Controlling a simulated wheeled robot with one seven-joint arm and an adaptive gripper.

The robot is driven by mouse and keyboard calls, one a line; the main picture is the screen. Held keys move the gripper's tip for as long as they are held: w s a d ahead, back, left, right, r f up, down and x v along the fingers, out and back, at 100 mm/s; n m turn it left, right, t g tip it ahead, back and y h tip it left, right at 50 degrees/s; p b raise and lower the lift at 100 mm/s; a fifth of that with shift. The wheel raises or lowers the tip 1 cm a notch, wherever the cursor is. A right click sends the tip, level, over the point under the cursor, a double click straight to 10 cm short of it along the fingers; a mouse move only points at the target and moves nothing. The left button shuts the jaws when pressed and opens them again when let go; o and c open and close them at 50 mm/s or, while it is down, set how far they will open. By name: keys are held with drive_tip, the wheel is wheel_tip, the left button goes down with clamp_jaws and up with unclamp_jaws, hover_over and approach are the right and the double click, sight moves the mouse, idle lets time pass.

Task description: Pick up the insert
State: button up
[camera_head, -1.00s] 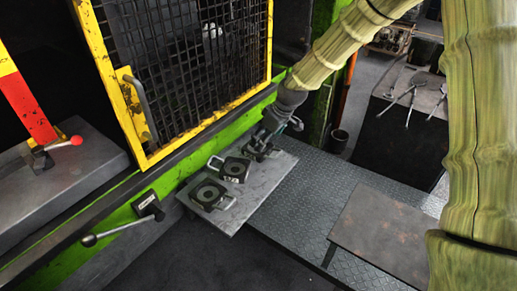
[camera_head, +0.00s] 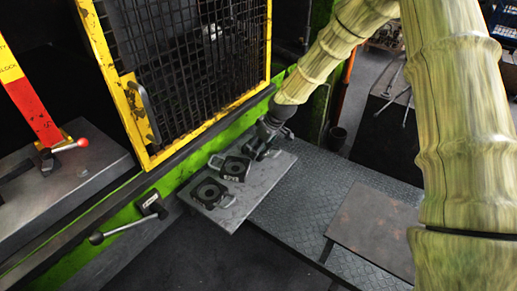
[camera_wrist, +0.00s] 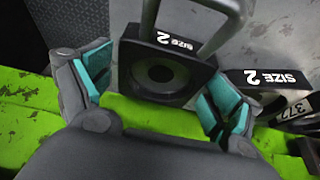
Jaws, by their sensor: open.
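A dark square insert with a round hole, a grey loop handle and the label "SIZE 2" (camera_wrist: 160,72) lies between my open fingers in the wrist view. My gripper (camera_wrist: 155,88) has its teal-padded fingers on either side, with no visible grip. A second "SIZE 2" insert (camera_wrist: 258,80) is to its right, partly cut off. In the head view, two inserts show on the small shelf: the nearer one (camera_head: 211,194) and one behind it (camera_head: 235,168). My gripper (camera_head: 262,143) is low at the shelf's far end and hides what is under it.
The grey shelf (camera_head: 245,200) sits against the green press frame (camera_head: 172,198). A yellow-framed mesh guard (camera_head: 155,157) stands above it. A brown table (camera_head: 375,230) stands to the right.

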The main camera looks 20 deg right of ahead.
drive_tip(key=shift+c, duration=0.2)
drive_tip(key=c, duration=1.7)
drive_tip(key=shift+r, duration=0.1)
drive_tip(key=shift+c, duration=0.5)
drive_tip(key=shift+w+r, duration=0.1)
